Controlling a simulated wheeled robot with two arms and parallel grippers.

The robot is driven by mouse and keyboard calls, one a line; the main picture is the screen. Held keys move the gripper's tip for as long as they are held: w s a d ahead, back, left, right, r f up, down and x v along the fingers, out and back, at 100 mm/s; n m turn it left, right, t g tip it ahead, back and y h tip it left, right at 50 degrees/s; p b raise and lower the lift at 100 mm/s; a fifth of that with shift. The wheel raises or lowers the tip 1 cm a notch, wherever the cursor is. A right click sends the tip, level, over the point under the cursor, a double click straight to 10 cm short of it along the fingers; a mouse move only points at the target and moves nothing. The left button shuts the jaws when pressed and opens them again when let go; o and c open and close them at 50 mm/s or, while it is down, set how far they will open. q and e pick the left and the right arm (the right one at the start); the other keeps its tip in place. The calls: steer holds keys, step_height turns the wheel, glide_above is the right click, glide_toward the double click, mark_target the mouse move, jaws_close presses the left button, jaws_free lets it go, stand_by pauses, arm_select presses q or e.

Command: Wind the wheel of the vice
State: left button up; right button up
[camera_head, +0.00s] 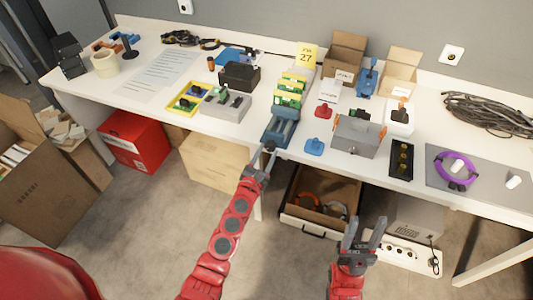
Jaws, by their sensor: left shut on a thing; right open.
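The blue vice (281,128) sits at the front edge of the white workbench (150,107), with its long body pointing back into the bench. My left gripper (268,153) is at the front end of the vice, at the bench edge, and is shut on the wheel there. The wheel is small and mostly hidden by the fingers, so its turn angle cannot be told. My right gripper (363,233) is open and empty.
Green and yellow blocks (290,88) stand in line behind the vice. A blue item (314,146) and a grey box (358,136) are just right of it; a grey tray (225,104) is left. An open drawer (322,186) and a cardboard box (217,160) are below.

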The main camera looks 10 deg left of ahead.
arm_select(q)
jaws_close()
steer(key=shift+s+d+f, duration=0.1)
steer(key=shift+f, duration=0.05)
